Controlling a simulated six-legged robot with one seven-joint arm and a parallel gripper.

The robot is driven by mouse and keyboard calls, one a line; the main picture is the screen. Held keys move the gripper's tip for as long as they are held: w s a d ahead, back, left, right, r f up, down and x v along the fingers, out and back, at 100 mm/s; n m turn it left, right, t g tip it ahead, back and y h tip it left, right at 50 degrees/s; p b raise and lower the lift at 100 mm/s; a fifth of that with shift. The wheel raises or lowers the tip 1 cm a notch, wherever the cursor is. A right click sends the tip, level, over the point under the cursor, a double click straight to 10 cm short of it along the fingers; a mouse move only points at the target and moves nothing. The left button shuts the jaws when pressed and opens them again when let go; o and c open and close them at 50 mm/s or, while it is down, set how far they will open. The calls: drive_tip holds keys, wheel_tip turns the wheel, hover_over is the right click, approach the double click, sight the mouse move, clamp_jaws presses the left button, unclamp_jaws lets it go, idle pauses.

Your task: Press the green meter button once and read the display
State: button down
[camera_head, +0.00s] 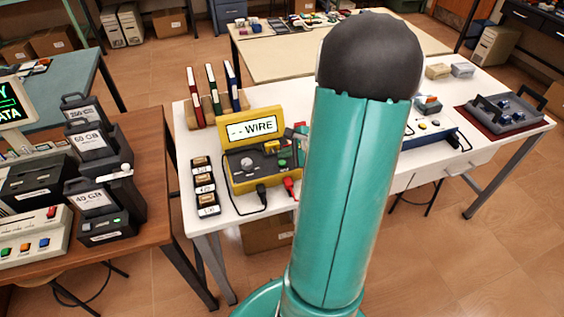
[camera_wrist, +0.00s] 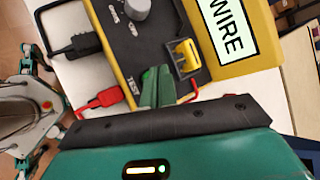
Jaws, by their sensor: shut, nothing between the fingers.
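The yellow meter (camera_head: 236,183) stands on the white table, with a dark panel, a grey knob and a raised display (camera_head: 251,128) reading "-- WIRE". In the wrist view the display (camera_wrist: 228,25) shows "WIRE", its left part cut off. The green button (camera_head: 283,163) shows low on the panel's right side in the head view. My gripper (camera_wrist: 157,75) is shut and empty, its green fingers over the panel edge beside the "TEST" label. The fingers cover much of the button area in the wrist view; I cannot tell whether they touch the button.
Black and red plugs with leads (camera_head: 290,187) sit at the meter's front. A yellow clip-like part (camera_wrist: 187,54) stands on the panel near my fingers. Labelled blocks (camera_head: 205,187) lie left of the meter, binders (camera_head: 212,88) behind it. A blue device (camera_head: 428,127) stands to the right.

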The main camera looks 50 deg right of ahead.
sight(285, 166)
drive_tip(key=shift+f, duration=0.1)
idle(0.6)
drive_tip(key=shift+f, duration=0.35)
drive_tip(key=shift+f, duration=0.45)
idle(0.7)
drive_tip(key=shift+r, duration=0.9)
wheel_tip(285, 166, up, 5)
idle(0.6)
idle(0.7)
